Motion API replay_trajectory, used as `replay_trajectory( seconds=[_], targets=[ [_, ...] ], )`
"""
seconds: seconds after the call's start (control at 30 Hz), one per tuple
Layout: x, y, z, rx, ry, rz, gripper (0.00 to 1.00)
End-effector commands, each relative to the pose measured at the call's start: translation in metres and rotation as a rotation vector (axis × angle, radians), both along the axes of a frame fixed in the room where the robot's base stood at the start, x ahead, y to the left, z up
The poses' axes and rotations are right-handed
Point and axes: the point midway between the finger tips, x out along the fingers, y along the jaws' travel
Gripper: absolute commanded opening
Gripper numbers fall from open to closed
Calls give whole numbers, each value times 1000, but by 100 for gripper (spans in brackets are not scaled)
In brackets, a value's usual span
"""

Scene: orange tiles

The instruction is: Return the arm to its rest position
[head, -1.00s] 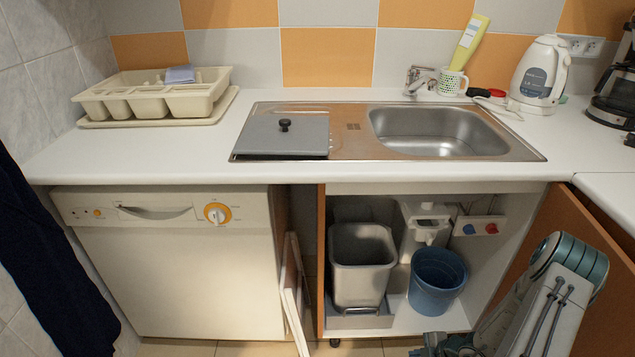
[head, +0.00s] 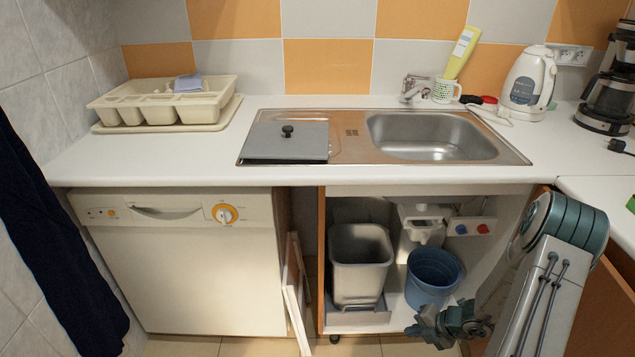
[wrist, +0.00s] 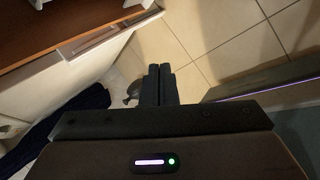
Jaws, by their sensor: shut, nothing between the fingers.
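My arm (head: 540,290) is folded at the lower right of the head view, in front of the open cabinet. Its teal joint is high and the light link runs down to the bottom edge. The wrist end (head: 445,325) hangs low, in front of the blue bucket's lower side in the picture. In the wrist view my gripper (wrist: 159,70) points at the tiled floor (wrist: 215,50). Its two dark fingers are together with nothing between them. The fingertips cannot be made out in the head view.
The sink cabinet is open, with a grey bin (head: 360,265) and a blue bucket (head: 432,278) inside. Its orange door (head: 615,300) is behind my arm. A loose panel (head: 297,290) leans at the left opening. The counter (head: 150,165) is above; dark cloth (head: 55,235) hangs left.

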Motion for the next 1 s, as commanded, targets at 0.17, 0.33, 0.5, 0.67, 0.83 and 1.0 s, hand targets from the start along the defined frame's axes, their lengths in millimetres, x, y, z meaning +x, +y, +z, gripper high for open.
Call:
replay_trajectory(
  seconds=[0.17, 0.33, 0.5, 0.67, 0.83, 1.0],
  targets=[
    [9, 24, 92, -149, -207, 405, 0],
    [3, 51, 171, -295, -410, 834, 0],
    [-13, 77, 245, -430, -602, 1263, 0],
    [-36, 98, 308, -545, -767, 1667, 0],
    [-66, 114, 369, -655, -921, 2097, 0],
    [-100, 124, 424, -741, -1043, 2531, 0]
  ],
)
